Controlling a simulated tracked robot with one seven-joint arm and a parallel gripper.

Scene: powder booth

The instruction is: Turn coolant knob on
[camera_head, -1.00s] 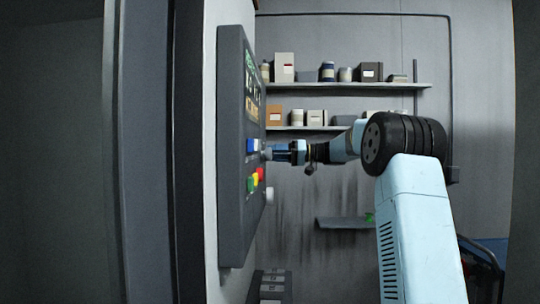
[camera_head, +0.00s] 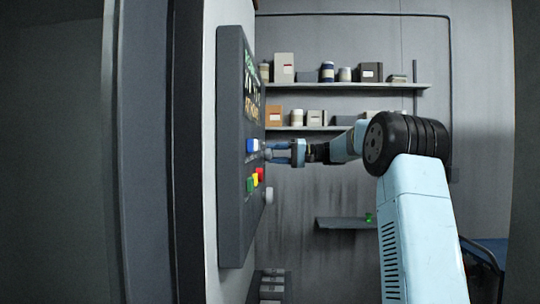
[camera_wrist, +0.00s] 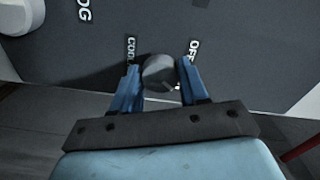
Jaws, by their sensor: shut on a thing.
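The coolant knob (camera_wrist: 159,72) is a round grey knob on the dark control panel (camera_head: 233,120). In the wrist view it sits between the two blue fingertips of my gripper (camera_wrist: 158,78), with a label starting "COO" to its left and an "OFF" label to its right. A small white mark shows at its lower right edge. My gripper is shut on the knob. In the head view my gripper (camera_head: 270,151) reaches the panel from the right and hides most of the knob.
Shelves with boxes and jars (camera_head: 345,85) line the back wall. The space right of the panel is open.

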